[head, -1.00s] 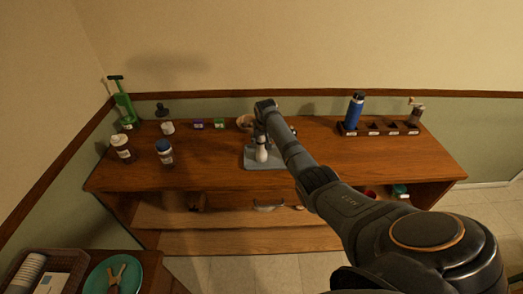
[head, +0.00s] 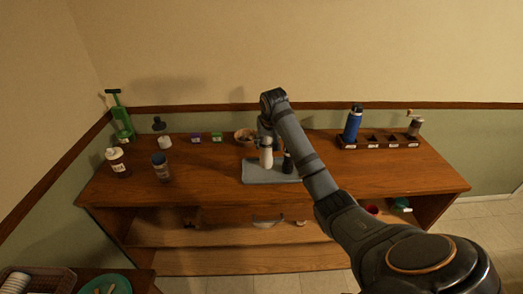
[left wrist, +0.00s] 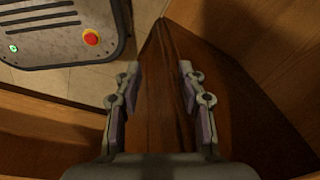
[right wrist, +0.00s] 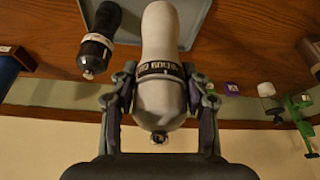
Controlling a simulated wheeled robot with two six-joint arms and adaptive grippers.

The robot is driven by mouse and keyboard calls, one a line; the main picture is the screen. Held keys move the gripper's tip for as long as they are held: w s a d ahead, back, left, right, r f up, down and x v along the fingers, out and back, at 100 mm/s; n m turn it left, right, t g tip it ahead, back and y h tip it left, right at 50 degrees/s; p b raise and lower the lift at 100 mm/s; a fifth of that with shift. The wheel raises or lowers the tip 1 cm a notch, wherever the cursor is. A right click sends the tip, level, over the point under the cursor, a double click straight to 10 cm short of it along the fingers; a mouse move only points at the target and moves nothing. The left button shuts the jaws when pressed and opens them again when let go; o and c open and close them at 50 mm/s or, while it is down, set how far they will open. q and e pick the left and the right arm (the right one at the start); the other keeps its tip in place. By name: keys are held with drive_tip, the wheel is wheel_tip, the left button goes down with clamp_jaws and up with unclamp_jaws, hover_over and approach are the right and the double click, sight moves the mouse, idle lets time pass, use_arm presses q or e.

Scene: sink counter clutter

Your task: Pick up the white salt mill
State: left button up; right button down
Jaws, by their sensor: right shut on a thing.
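The white salt mill (right wrist: 162,85) is a white bottle-shaped mill with a dark lettered band and a metal knob. In the right wrist view it stands between the fingers of my right gripper (right wrist: 160,100), which is shut on it. In the head view the white mill (head: 266,155) shows above the grey tray (head: 262,173), partly behind my right arm; I cannot tell whether its base touches the tray. A black mill (head: 287,163) stands beside it and also shows in the right wrist view (right wrist: 98,42). My left gripper (left wrist: 160,85) is open and empty by wooden panels.
A bowl (head: 243,135) stands behind the tray. A blue bottle (head: 352,124) stands in a dark rack (head: 380,141) at the right. The counter's front left is bare.

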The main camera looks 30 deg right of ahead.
drive_tip(key=s+a+r+b, duration=0.1)
drive_tip(key=s+r+b, duration=0.1)
drive_tip(key=s, duration=0.6)
drive_tip(key=shift+a+r, duration=0.2)
drive_tip(key=shift+r, duration=0.45)
